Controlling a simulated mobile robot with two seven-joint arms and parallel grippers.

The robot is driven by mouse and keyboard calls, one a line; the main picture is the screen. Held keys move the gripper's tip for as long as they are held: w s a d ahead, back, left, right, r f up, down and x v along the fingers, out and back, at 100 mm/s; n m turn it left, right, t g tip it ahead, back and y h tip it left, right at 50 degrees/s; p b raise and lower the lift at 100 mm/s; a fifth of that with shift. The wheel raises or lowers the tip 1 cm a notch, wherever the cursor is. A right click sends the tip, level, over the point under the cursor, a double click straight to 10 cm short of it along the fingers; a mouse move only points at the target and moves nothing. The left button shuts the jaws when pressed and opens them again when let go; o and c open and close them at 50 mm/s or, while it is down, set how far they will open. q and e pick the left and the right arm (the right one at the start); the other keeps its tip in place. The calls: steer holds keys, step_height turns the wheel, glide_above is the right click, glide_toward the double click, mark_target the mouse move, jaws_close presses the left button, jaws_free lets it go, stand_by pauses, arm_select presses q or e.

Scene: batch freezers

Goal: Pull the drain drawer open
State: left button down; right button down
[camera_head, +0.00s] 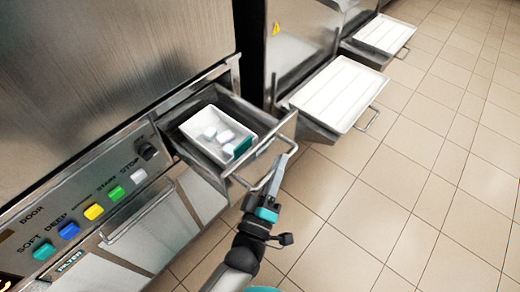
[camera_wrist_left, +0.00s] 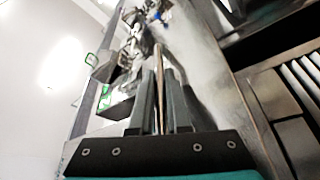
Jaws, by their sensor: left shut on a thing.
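The drain drawer (camera_head: 288,127) is a metal drawer low on the front of the nearest machine, and it stands partly out. A white tray (camera_head: 184,129) sits inside it, with several small white blocks (camera_head: 222,135) and a teal piece (camera_head: 243,146). The drawer's bar handle (camera_head: 292,148) runs along its front. My left gripper (camera_head: 276,176) is shut on this handle, reaching it from below in the head view. In the left wrist view, a thin bar shows between the two fingers of the gripper (camera_wrist_left: 161,95). My right gripper is not in view.
A button panel (camera_head: 90,210) with coloured buttons is left of the drawer. A lower handle (camera_head: 140,215) sits on the front beneath it. Two other pulled-out drawers with white trays (camera_head: 338,93) (camera_head: 385,34) jut out farther right. The tiled floor (camera_head: 400,200) is clear.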

arm_select(q)
steer(key=shift+s+d, duration=0.75)
steer(key=shift+d, duration=0.2)
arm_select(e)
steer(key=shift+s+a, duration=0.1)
arm_select(q)
steer(key=c, duration=0.9)
jaws_free()
